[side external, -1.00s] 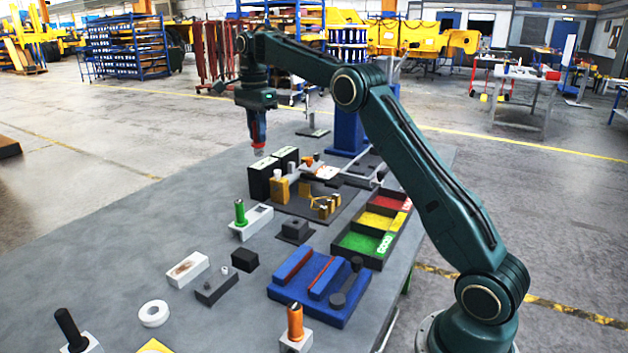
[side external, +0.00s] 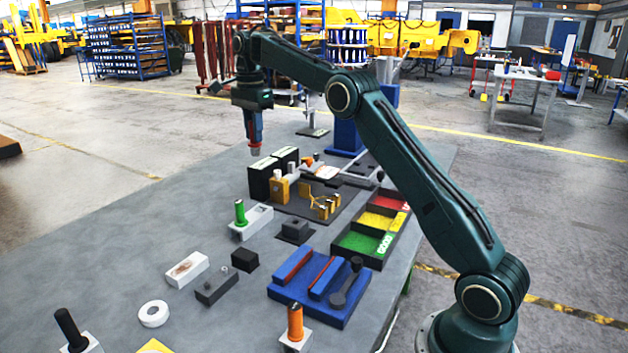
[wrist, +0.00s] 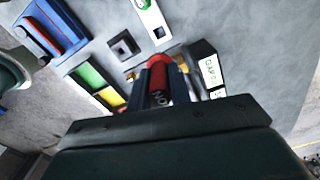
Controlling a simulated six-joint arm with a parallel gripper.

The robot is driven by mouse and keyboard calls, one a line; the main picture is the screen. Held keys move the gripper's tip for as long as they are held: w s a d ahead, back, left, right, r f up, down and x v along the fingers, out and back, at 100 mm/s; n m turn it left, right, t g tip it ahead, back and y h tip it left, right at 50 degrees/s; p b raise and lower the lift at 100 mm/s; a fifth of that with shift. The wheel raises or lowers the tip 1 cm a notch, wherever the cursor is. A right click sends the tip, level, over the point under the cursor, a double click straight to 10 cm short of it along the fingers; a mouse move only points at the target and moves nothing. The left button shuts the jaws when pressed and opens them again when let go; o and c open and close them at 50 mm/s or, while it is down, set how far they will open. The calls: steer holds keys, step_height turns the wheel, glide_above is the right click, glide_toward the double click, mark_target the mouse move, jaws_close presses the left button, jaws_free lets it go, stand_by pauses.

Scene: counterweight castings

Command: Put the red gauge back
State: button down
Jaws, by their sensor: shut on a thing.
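My gripper (side external: 254,146) is shut on the red gauge, high over the far part of the table. In the wrist view the red gauge (wrist: 159,84) is a red cylinder with white lettering, held between the blue fingers of my gripper (wrist: 160,88). From the side the gauge is mostly hidden by the fingers. A white block (side external: 258,219) holds an upright green gauge (side external: 240,212). In the wrist view that white block (wrist: 150,17) has a dark square opening at the end nearer my gripper.
Black boxes (side external: 262,180) and a fixture with yellow parts (side external: 322,208) stand below and right of my gripper. A tray (side external: 372,222) has red, yellow and green compartments. A blue block (side external: 318,297), an orange gauge (side external: 295,322) and a white ring (side external: 153,314) are nearer.

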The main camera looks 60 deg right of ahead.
mark_target(256, 155)
step_height(256, 155, down, 14)
stand_by(0.6)
steer(key=shift+f, duration=0.1)
steer(key=shift+f, duration=2.1)
steer(key=shift+f, duration=0.15)
steer(key=c, duration=1.3)
jaws_free()
step_height(256, 155, up, 12)
